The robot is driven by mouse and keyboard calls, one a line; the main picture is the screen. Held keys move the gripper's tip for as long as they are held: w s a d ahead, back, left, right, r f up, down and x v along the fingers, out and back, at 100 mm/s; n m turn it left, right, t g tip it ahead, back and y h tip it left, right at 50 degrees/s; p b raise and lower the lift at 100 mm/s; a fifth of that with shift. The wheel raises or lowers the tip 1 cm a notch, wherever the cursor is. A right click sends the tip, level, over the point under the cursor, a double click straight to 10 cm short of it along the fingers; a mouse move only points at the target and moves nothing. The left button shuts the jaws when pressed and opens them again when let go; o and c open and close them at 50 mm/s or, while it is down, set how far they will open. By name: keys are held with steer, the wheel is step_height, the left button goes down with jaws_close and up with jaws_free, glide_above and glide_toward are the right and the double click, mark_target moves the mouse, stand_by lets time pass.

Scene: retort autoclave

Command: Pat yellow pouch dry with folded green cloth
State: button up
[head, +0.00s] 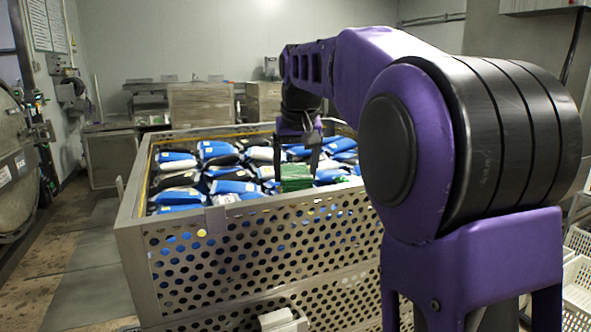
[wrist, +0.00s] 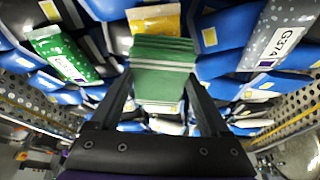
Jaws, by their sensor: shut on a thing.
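My gripper (head: 298,160) is shut on the folded green cloth (head: 295,178) and holds it over the pouches in the perforated metal crate (head: 270,245). In the wrist view the cloth (wrist: 162,65) sits between the two dark fingers (wrist: 163,108), with pale stripes across it. A yellow pouch (wrist: 154,19) shows just beyond the cloth's far edge, partly covered by it in that view. I cannot tell whether the cloth touches the pouch. The yellow pouch cannot be made out in the head view.
Many blue, black and white pouches (head: 233,187) fill the crate. A green and white pouch (wrist: 65,55) and a grey pouch marked G374 (wrist: 282,32) lie near the cloth. The crate walls (wrist: 298,122) rise around them. White baskets (head: 578,280) stand at right.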

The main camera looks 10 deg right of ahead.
steer(key=shift+f+b, duration=0.35)
steer(key=shift+f, duration=0.2)
stand_by(0.8)
steer(key=shift+r+p, duration=0.35)
steer(key=shift+r, duration=3.2)
